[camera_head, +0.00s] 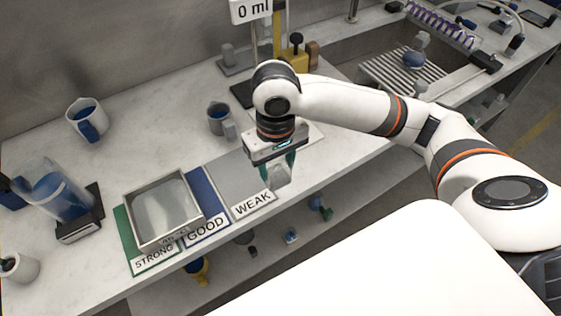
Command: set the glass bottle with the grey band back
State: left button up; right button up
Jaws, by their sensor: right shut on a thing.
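My right gripper (281,161) is over the front of the counter, pointing down. It is shut on a small see-through glass bottle (276,176), which shows just below the fingers. The gripper hides the bottle's upper part, and I cannot make out a grey band on it. In the picture the bottle overlaps the right side of the grey mat marked WEAK (236,172). I cannot tell whether it touches the surface. My left gripper is not in view.
A metal tray (137,204) lies over the green STRONG mat (126,236) and part of the blue GOOD mat (207,193). A small cup (218,114) stands behind the mats. A jug (86,119) and a blue-filled vessel (62,196) stand left. The counter's back middle is clear.

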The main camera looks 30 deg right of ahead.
jog(key=w+a+m+p, duration=0.5)
jog(key=w+p, duration=0.2)
jog(key=p, duration=0.6)
jog(key=shift+a+f, duration=0.3)
jog(key=shift+a, duration=0.1)
jog(key=shift+s+a, duration=0.1)
jog(key=shift+s+f, duration=0.1)
jog(key=shift+f, duration=2.9)
jog(key=shift+f+b, duration=0.3)
jog(key=shift+f, duration=0.2)
